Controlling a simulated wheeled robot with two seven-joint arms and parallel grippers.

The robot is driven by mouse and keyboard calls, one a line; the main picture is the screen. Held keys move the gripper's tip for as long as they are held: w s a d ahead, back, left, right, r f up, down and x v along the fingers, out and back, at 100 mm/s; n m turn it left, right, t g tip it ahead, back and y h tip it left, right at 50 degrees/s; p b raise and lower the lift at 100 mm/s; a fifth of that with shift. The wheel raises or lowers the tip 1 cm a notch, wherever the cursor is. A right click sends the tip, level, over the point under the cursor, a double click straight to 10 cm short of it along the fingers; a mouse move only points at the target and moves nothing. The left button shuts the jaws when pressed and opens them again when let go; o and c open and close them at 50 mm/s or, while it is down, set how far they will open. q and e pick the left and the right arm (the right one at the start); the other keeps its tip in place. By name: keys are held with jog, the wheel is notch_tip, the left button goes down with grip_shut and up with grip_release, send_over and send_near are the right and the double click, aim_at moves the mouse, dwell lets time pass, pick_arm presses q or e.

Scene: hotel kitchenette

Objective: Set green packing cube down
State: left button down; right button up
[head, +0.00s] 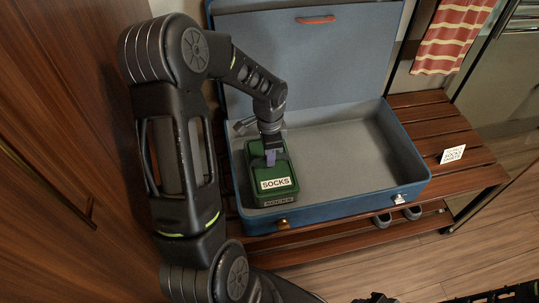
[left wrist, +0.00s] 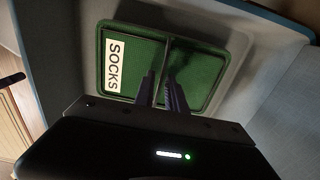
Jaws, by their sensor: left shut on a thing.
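The green packing cube (head: 263,184), with a white "SOCKS" label, is inside the open blue suitcase (head: 341,205), in its left front corner. In the left wrist view the cube's green top (left wrist: 195,75) fills the middle, with the label at its left. My left gripper (head: 270,156) points down onto the cube's top and is shut on it, near its middle. In the left wrist view the two fingers (left wrist: 162,92) reach the dark strip across the top. Whether the cube's underside touches the suitcase floor is hidden. My right gripper cannot be made out in these views.
The suitcase stands on a slatted wooden bench (head: 440,125), with its lid (head: 310,60) raised at the back. The right side of the suitcase is empty. A striped red towel (head: 450,38) hangs behind.

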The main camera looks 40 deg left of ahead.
pick_arm(q)
jog(key=c, duration=1.4)
grip_release()
jog(key=shift+o, duration=0.2)
notch_tip(320, 180, up, 12)
jog(key=p, duration=0.9)
jog(key=shift+p, duration=0.4)
jog(key=shift+r, duration=0.1)
